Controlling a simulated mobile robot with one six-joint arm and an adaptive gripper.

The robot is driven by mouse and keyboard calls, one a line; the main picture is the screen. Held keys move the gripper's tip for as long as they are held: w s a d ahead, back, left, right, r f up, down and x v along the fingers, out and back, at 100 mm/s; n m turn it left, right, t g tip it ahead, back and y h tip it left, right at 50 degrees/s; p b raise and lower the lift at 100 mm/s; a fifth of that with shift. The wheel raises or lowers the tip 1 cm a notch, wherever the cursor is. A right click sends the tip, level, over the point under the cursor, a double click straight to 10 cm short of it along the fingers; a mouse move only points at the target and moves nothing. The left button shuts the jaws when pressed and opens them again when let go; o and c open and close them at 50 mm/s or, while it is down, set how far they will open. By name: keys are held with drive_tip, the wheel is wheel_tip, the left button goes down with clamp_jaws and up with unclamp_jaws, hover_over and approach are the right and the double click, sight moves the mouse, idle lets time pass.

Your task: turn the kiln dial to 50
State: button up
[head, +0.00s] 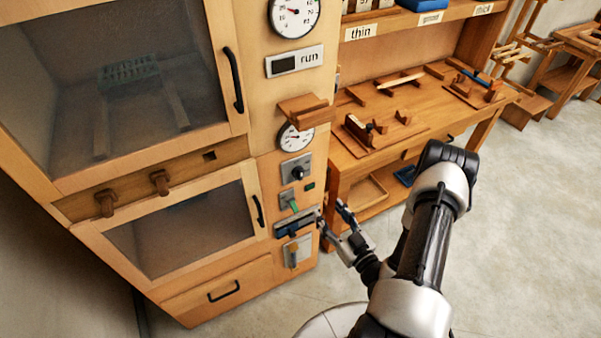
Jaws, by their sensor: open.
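The wooden kiln cabinet (259,90) stands at the left with a column of controls on its right side. A round white gauge (295,138) with a needle sits below a small wooden shelf. Under it is a dark round knob on a grey plate (297,171); its setting is too small to read. A larger white gauge (294,16) with printed numbers is at the top, partly cut off. No label shows which of these is the kiln dial. My gripper (333,217) is open and empty, in front of the cabinet's lower right edge, below and right of the knob.
A small wooden shelf (306,109) juts out above the lower gauge. A workbench (425,130) stands right of the cabinet. The floor (530,230) at right is clear.

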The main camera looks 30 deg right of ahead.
sight(302, 174)
drive_tip(key=w, duration=0.5)
drive_tip(key=w+b, duration=0.1)
drive_tip(key=w, duration=0.5)
drive_tip(key=w+b, duration=0.1)
drive_tip(key=w, duration=0.5)
drive_tip(key=shift+w+a, duration=0.1)
drive_tip(key=shift+a, duration=0.2)
drive_tip(key=c, duration=0.9)
